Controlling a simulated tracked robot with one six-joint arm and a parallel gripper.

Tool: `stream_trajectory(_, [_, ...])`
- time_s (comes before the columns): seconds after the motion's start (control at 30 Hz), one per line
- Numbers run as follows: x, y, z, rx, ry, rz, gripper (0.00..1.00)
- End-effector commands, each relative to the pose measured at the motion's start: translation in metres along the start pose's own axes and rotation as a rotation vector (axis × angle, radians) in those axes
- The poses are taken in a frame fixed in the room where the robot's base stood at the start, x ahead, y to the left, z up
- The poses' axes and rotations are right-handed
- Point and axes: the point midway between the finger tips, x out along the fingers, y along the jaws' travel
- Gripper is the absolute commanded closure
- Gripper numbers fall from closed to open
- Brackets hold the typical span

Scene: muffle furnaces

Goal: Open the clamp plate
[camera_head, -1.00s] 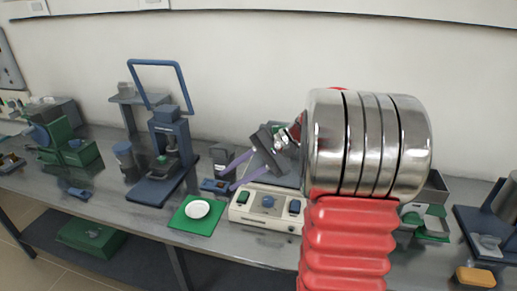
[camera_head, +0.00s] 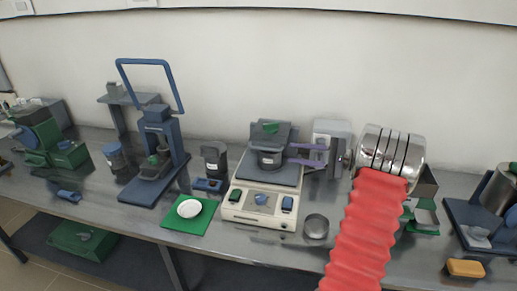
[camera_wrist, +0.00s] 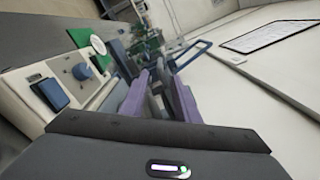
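A cream benchtop unit (camera_head: 260,207) with a dark platform stands at mid-bench. On its platform is a dark grey clamp assembly with a plate-like upper part (camera_head: 286,133), a green knob (camera_head: 270,127) and a dark cylindrical part (camera_head: 269,160) below. I cannot tell whether the plate is clamped or loose. My gripper (camera_head: 291,154) comes in from the right at the assembly's right side. Its two purple fingers are apart; contact is unclear. The wrist view also shows my gripper (camera_wrist: 160,82) with separated fingers and a dark part between them, and the unit's cream panel (camera_wrist: 62,80) at left.
A green mat (camera_head: 180,222) with a white dish (camera_head: 189,208) lies left of the unit. A blue press (camera_head: 160,150) with a tall handle stands farther left. A small metal cup (camera_head: 316,226) sits just right of the unit. The wall is close behind.

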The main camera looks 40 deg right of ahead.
Motion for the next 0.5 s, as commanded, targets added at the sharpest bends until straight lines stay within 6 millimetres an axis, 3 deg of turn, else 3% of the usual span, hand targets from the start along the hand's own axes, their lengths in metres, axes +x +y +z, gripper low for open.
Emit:
stream_trajectory(0.3, [0.003,0.000,0.001,0.000,-0.001,0.003,0.71])
stream_trajectory(0.5, [0.020,0.000,0.001,0.001,-0.002,0.003,0.71])
